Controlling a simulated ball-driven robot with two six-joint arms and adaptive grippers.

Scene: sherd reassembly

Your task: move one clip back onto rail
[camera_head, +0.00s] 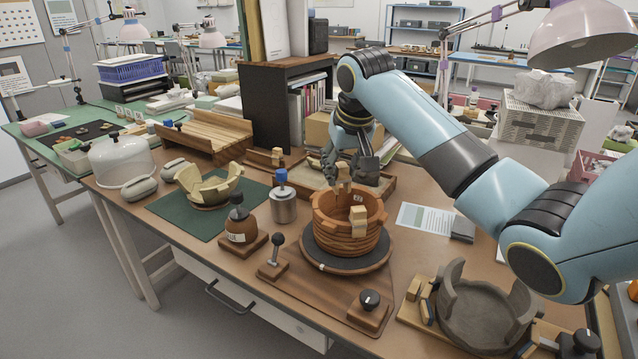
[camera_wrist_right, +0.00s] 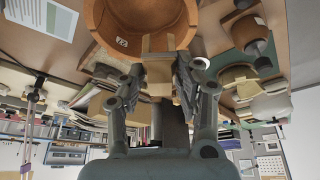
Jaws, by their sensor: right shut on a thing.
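The reddish-brown pot (camera_head: 336,238) stands on a dark round turntable (camera_head: 318,256) in the head view. A pale wooden clip (camera_head: 357,222) sits on its front rim. My right gripper (camera_head: 349,176) is over the pot's far rim, shut on another pale clip (camera_head: 343,173). In the right wrist view my gripper (camera_wrist_right: 158,84) holds this clip (camera_wrist_right: 157,88) beside the pot (camera_wrist_right: 140,20). I cannot tell whether the held clip touches the rim. A low wooden strip (camera_head: 258,160), apparently the rail, lies behind the pot with a clip (camera_head: 277,154) on it. My left gripper is not in view.
Pale sherds (camera_head: 210,187) rest on a green mat (camera_head: 182,218). A grey broken vessel (camera_head: 484,316) is at front right. A paper sheet (camera_head: 424,218) lies right.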

